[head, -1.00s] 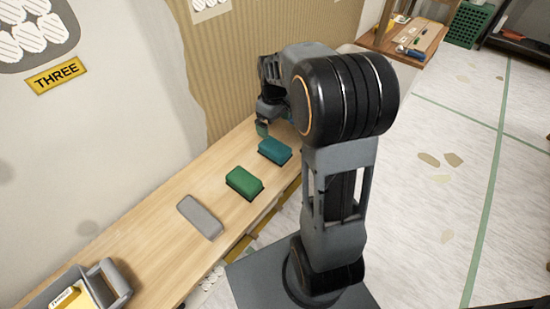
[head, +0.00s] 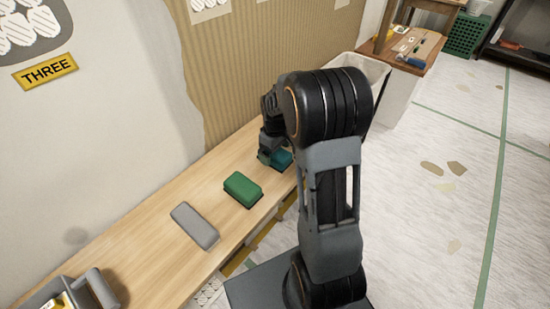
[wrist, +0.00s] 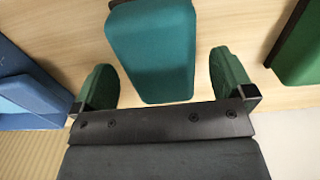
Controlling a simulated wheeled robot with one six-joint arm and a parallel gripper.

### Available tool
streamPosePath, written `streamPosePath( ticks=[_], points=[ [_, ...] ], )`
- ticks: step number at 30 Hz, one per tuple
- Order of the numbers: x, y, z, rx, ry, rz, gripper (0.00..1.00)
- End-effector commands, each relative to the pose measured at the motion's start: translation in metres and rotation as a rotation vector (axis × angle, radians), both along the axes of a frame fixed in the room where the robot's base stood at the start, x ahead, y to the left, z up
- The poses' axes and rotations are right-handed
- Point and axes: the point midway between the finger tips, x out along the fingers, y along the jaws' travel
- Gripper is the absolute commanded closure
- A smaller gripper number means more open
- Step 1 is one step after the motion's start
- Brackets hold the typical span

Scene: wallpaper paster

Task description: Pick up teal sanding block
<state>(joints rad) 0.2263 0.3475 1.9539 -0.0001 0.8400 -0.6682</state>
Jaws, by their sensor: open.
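The teal sanding block (wrist: 152,48) lies on the wooden bench, and its near end reaches between the two fingertips in the wrist view. My gripper (wrist: 165,88) is open, with one green-padded finger on each side of the block and a gap on both sides. In the head view my gripper (head: 268,150) is down at the block (head: 282,159), partly covering it.
A green block (head: 242,189) and a grey block (head: 195,224) lie farther left on the bench (head: 160,230). A blue object (wrist: 30,92) is at the left edge in the wrist view. A grey caddy (head: 85,292) stands at the bench's near left end.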

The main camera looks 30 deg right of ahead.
Motion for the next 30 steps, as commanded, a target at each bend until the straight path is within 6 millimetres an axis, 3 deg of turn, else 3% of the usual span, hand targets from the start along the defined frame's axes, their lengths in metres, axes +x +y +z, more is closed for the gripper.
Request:
streamPosePath(
  ticks=[1, 4, 12, 30],
  points=[
    [0.0, 0.0, -0.012, 0.001, 0.003, 0.0, 0.0],
    [0.0, 0.0, -0.022, 0.0, 0.001, 0.0, 0.0],
    [0.0, 0.0, -0.024, 0.0, 0.0, 0.0, 0.0],
    [0.0, 0.0, -0.024, 0.0, 0.0, 0.0, 0.57]
  ],
)
